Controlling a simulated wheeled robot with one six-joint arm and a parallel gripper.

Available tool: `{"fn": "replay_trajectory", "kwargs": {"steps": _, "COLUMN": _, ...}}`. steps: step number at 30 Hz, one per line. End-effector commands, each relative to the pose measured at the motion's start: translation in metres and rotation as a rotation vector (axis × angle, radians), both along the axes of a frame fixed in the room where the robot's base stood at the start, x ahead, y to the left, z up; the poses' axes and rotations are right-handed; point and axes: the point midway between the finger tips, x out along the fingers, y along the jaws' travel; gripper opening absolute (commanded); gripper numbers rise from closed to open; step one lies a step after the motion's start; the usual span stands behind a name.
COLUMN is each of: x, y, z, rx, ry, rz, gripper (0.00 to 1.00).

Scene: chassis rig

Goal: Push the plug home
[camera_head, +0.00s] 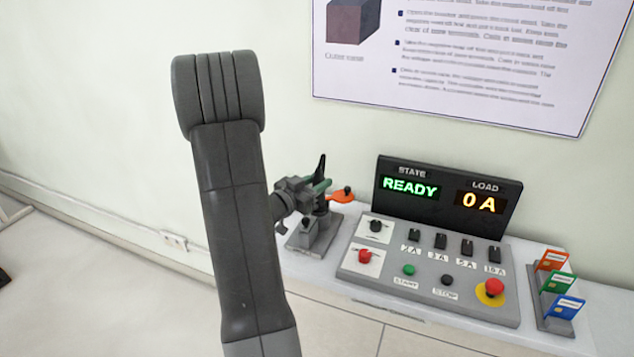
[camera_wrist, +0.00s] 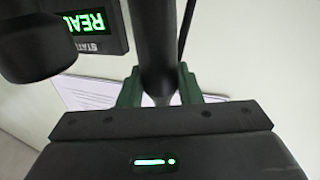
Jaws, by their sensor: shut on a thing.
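My gripper (camera_head: 318,186) has green fingers and is over the grey fixture (camera_head: 312,232) to the left of the console. In the wrist view the green fingers (camera_wrist: 158,88) are shut on a dark upright rod (camera_wrist: 154,45). A black upright piece (camera_head: 321,168) shows at the fingers in the head view. I cannot tell whether this is a plug or a handle of the fixture. On the console, a black plug-like part (camera_head: 376,226) and a red one (camera_head: 365,256) sit on pale plates. How deep they sit is unclear.
The console (camera_head: 430,288) has several dark switches, a green START button, a dark STOP button and a red emergency button (camera_head: 493,287). Its display (camera_head: 446,198) reads READY and 0 A. An orange disc (camera_head: 342,196) is beside my gripper. A card rack (camera_head: 555,300) stands at right.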

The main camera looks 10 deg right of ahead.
Motion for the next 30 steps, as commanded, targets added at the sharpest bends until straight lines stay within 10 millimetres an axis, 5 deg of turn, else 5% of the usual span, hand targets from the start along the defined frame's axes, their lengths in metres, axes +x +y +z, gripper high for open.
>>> {"fn": "replay_trajectory", "kwargs": {"steps": 20, "x": 0.000, "y": 0.000, "z": -0.018, "rx": -0.001, "ry": -0.001, "rz": 0.000, "gripper": 0.00}}
{"fn": "replay_trajectory", "kwargs": {"steps": 21, "x": 0.000, "y": 0.000, "z": -0.016, "rx": -0.001, "ry": -0.001, "rz": 0.000, "gripper": 0.39}}
{"fn": "replay_trajectory", "kwargs": {"steps": 24, "x": 0.000, "y": 0.000, "z": -0.016, "rx": -0.001, "ry": -0.001, "rz": 0.000, "gripper": 0.57}}
{"fn": "replay_trajectory", "kwargs": {"steps": 30, "x": 0.000, "y": 0.000, "z": -0.016, "rx": -0.001, "ry": -0.001, "rz": 0.000, "gripper": 0.57}}
